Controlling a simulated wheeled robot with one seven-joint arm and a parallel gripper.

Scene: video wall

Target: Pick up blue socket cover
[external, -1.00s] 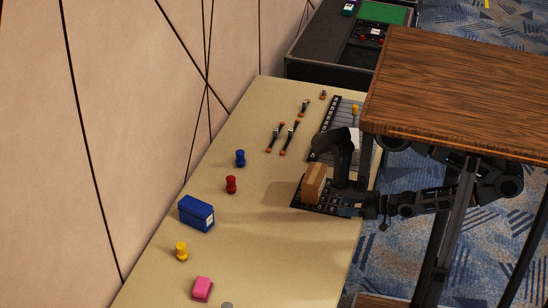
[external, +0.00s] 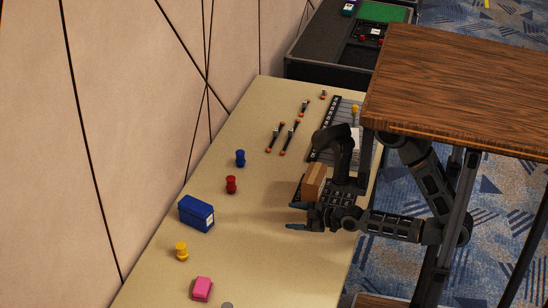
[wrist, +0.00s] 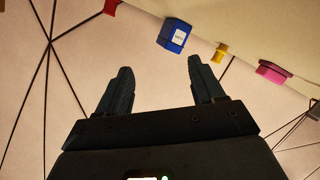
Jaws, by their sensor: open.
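Two blue things show, and I cannot tell for sure which is the socket cover. A small blue spool-shaped piece (external: 240,158) stands upright on the table near the wall. A larger blue box with a white label (external: 196,214) lies nearer the camera; it also shows at the top of the wrist view (wrist: 174,36). My gripper (external: 297,216) is open and empty, over the table to the right of the blue box, its fingers pointing left toward the wall. In the wrist view my gripper (wrist: 160,66) has its fingers apart, below the blue box. The small blue piece does not show there.
A red spool (external: 231,184), a yellow spool (external: 181,252) and a pink block (external: 202,289) stand along the table (external: 270,245). A brown block (external: 314,181) is just beyond my gripper. A wooden top (external: 470,90) overhangs on the right. The wall bounds the left.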

